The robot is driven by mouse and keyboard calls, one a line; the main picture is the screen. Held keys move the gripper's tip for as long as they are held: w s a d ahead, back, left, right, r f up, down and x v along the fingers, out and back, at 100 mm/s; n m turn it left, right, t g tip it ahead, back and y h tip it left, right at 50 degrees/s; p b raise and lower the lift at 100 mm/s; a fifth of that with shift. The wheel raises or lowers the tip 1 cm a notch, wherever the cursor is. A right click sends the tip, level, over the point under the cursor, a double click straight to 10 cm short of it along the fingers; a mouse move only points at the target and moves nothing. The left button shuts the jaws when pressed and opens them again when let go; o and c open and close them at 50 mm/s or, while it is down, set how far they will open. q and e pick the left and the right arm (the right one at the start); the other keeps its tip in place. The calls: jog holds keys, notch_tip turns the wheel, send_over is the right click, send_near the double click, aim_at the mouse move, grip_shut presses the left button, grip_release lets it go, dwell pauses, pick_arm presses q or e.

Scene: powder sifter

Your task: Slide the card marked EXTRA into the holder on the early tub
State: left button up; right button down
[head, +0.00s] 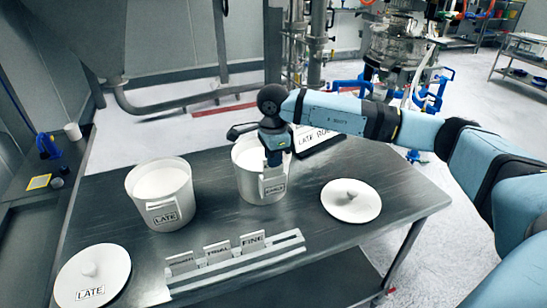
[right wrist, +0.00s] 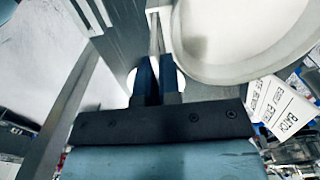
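The early tub (head: 252,160), white with powder inside, stands at the table's middle back with an EARLY label (head: 275,190) on its front. My right gripper (head: 273,163) points down at the tub's front, just above that label. It is shut on a thin white card (head: 267,181), which stands upright at the holder on the tub. I cannot read its mark. I cannot tell how deep it sits in the holder. In the right wrist view the fingers (right wrist: 157,75) are close together below the card's thin edge, beside the round tub rim (right wrist: 235,75). My left gripper is out of view.
The late tub (head: 161,195) stands to the left. A rack (head: 240,264) in front holds cards, including FINE (head: 252,239). Lids lie at the right (head: 351,202) and front left (head: 93,272). A sign (head: 320,142) stands behind the early tub.

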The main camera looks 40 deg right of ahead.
jog(key=shift+f+b, duration=0.4)
jog(key=shift+f, duration=0.25)
jog(key=c, duration=1.2)
grip_release()
jog(key=shift+c, duration=0.2)
